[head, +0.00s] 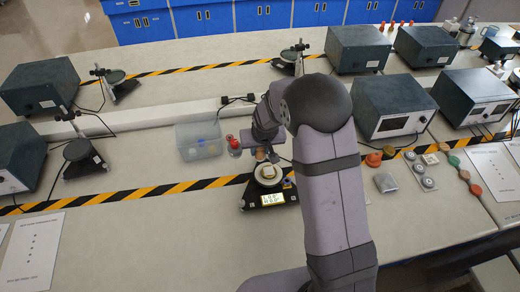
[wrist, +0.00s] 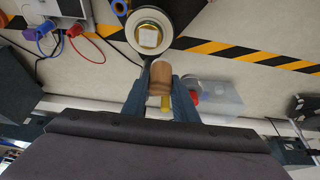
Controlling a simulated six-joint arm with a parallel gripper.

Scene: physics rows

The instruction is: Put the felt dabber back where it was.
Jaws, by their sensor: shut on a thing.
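The felt dabber, a small brown cylinder (wrist: 160,72), is between the two fingers of my gripper (wrist: 160,88) in the wrist view. My gripper is shut on it. In the head view my gripper (head: 263,158) is small and partly hidden by my arm, with a brown end of the dabber (head: 260,154) just showing. It is close to the far side of a round pale plate on a black instrument (head: 251,198) with a lit display.
A clear plastic bin (head: 199,151) with small items stands left of my gripper, with a red-topped object (head: 233,143) beside it. Black-yellow tape (head: 115,196) crosses the bench. Grey instrument boxes (head: 395,105) and small round pieces (head: 373,160) are to the right. The bench front-left is mostly clear.

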